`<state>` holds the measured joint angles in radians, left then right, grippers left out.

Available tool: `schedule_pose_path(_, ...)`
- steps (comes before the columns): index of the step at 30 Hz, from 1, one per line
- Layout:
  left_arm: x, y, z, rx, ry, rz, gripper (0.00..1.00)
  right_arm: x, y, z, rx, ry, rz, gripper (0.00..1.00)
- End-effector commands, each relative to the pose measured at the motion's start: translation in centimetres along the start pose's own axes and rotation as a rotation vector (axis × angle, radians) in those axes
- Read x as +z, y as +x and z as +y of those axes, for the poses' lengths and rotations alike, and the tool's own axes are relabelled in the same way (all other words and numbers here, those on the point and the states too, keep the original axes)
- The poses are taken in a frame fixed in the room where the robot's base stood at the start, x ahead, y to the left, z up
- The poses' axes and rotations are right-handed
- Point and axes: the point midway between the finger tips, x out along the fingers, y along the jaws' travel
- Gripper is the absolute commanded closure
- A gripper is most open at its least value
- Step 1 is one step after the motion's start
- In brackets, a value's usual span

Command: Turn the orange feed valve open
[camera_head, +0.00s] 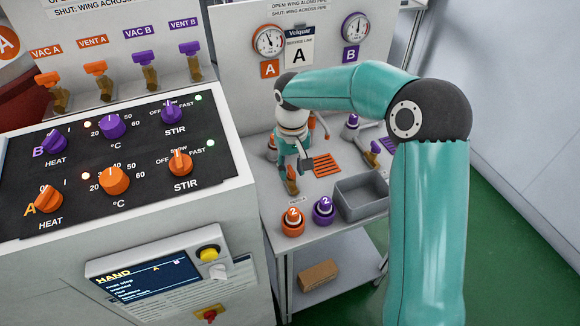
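My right arm reaches in from the right, and its gripper (298,164) points down over the bench behind the control box. Just below the fingertips stands a small brass valve (291,182) with a little orange at its top, which looks like the orange feed valve. The gripper covers part of it, so I cannot tell how its wing is turned or whether the fingers touch it. The finger gap is too small to read. A purple-winged valve (374,148) stands further right. My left gripper is not in view.
An orange pot (292,226) and a purple pot (323,211), both marked 2, stand at the bench front beside a grey tray (362,196). The control box (130,225) with knobs fills the left. Orange and purple vent valves (98,78) line the back panel.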

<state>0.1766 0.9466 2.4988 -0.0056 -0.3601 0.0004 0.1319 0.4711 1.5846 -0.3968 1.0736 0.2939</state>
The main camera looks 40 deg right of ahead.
Motion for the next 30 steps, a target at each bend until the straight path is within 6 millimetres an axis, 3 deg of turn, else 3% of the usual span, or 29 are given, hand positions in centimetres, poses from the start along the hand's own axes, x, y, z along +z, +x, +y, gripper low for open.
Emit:
schedule_pose_path(8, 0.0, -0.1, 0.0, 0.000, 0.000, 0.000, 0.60, -0.1, -2.2, 0.0, 0.000, 0.000, 0.006, 0.64)
schedule_pose_path(21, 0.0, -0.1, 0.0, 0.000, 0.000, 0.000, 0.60, -0.2, -10.2, -0.1, -0.001, 0.000, 0.003, 0.64)
schedule_pose_path(30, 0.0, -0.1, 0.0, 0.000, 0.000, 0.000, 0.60, -0.1, -11.9, 0.0, 0.000, 0.000, 0.000, 0.64)
